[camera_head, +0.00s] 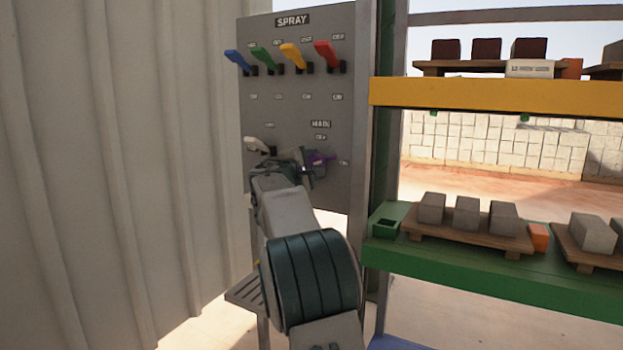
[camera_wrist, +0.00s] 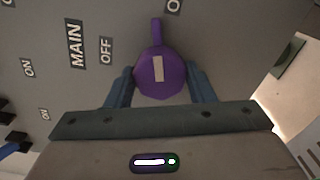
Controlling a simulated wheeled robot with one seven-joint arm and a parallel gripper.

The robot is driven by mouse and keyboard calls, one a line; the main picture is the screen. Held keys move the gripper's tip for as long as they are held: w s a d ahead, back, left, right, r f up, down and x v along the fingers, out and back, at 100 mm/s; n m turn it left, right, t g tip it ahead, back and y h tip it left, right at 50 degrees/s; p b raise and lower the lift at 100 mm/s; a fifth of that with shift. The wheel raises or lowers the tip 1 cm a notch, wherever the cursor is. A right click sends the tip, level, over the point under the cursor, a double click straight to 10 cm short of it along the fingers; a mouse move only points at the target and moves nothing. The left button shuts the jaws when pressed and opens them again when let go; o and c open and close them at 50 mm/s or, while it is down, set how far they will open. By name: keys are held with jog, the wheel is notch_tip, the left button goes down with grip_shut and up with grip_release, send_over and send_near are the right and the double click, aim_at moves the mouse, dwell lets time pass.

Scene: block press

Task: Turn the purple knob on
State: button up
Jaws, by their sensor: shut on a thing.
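The purple knob (camera_wrist: 160,72) is on the grey panel, and its narrow pointer points up in the wrist view, close to a partly cut-off label starting with O. The OFF label (camera_wrist: 107,50) is to the left of the pointer. In the head view the knob (camera_head: 320,159) shows partly behind my gripper, with its purple pointer toward the right. My gripper (camera_wrist: 164,88) is shut on the knob's round body, one finger on each side. The head view shows my gripper (camera_head: 303,168) at the panel's lower part, below the MAIN label.
Blue, green, yellow and red levers (camera_head: 325,53) line the panel's top under SPRAY. A white lever (camera_head: 257,145) sits left of my gripper. A rack with a yellow beam (camera_head: 490,95) and green shelf (camera_head: 480,272) holding blocks stands right. A corrugated wall (camera_head: 110,150) is left.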

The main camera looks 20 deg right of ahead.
jog(key=shift+d+f+m+b, duration=0.1)
jog(key=shift+m+b, duration=1.25)
jog(key=shift+m, duration=0.25)
jog(key=o, duration=1)
jog(key=shift+d, duration=0.1)
jog(key=shift+c, duration=0.2)
jog(key=shift+a, duration=0.2)
jog(key=shift+s+a, duration=0.15)
jog(key=shift+s, duration=0.05)
jog(key=v, duration=1.3)
jog(key=shift+s+p, duration=0.1)
jog(key=shift+p, duration=0.3)
